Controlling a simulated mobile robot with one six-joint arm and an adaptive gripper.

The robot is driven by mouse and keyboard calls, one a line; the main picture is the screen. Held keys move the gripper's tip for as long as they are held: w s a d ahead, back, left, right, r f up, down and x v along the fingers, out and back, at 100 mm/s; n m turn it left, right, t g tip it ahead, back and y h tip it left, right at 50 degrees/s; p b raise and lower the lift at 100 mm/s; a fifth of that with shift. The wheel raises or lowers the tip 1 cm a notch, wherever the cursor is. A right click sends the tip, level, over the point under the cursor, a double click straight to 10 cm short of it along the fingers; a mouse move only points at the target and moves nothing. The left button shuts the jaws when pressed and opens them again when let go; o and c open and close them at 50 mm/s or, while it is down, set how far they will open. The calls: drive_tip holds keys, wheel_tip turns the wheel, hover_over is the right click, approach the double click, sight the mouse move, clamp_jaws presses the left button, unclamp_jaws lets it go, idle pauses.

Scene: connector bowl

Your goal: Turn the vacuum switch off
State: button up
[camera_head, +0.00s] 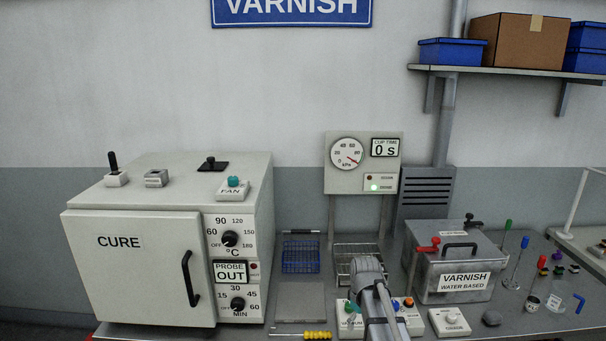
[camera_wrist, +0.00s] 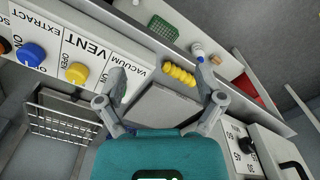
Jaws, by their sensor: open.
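The vacuum switch box (camera_head: 350,322) stands on the bench, partly behind my arm, with a small green part on top. In the wrist view the white panel marked VACUUM (camera_wrist: 128,62) lies beside my left finger, which hides part of it; I cannot make out the switch position. My gripper (camera_wrist: 163,84) is open and empty, its fingers spread above a grey plate (camera_wrist: 158,108). The pressure gauge (camera_head: 347,152) has its red needle toward the lower right, and a green lamp (camera_head: 375,187) below it is lit.
The vent panel (camera_wrist: 76,72) with a yellow knob and the extract panel (camera_wrist: 33,55) with a blue knob adjoin the vacuum panel. Wire racks (camera_head: 300,256), the cure oven (camera_head: 140,260) and the varnish tank (camera_head: 450,285) stand around.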

drive_tip(key=s+f+m+b, duration=0.3)
drive_tip(key=s+f+b, duration=0.1)
drive_tip(key=s, duration=0.3)
drive_tip(key=s+f+m+b, duration=0.3)
drive_tip(key=s+f+m, duration=0.1)
drive_tip(key=s, duration=0.4)
drive_tip(key=shift+d+b, duration=0.2)
drive_tip(key=shift+b, duration=0.15)
